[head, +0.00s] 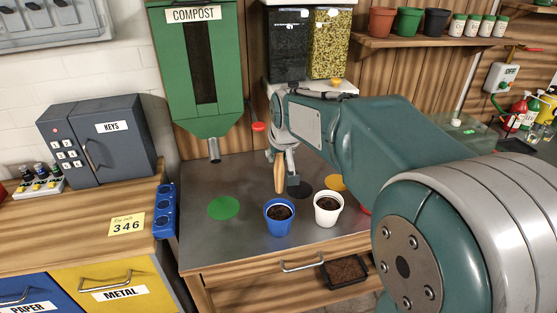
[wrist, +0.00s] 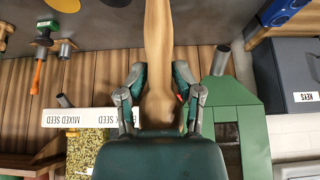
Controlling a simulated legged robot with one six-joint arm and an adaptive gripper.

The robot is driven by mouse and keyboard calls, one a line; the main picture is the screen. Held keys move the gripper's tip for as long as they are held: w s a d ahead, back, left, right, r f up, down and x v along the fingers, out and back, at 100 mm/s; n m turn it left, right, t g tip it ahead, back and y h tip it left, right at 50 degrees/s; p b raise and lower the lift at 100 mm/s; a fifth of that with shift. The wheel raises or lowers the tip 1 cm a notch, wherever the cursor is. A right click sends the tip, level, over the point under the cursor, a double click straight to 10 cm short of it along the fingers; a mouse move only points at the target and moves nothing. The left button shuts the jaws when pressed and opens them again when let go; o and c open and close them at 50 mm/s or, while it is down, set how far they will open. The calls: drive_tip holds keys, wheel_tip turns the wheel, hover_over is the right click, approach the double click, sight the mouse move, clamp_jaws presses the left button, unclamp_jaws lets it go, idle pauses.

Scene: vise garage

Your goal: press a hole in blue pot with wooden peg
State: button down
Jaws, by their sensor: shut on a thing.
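A wooden peg (head: 279,172) points down in the head view, held by my gripper (head: 284,152). In the wrist view the peg (wrist: 158,50) runs between the two fingers of my gripper (wrist: 160,92), which are closed around its thick end. The blue pot (head: 268,217) stands on the grey worktop, filled with dark soil. The peg's lower end appears above and slightly behind the blue pot's rim, apart from it. No hole is visible in the soil. The blue pot is not visible in the wrist view.
A white pot (head: 327,216) with soil stands close to the right of the blue pot. Green (head: 224,207), black and yellow (head: 337,183) discs mark the worktop (head: 200,240). A green compost dispenser (head: 196,70) hangs behind left. A key box (head: 102,139) stands further left.

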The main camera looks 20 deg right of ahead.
drive_tip(key=shift+r, duration=2.25)
drive_tip(key=shift+d, duration=0.1)
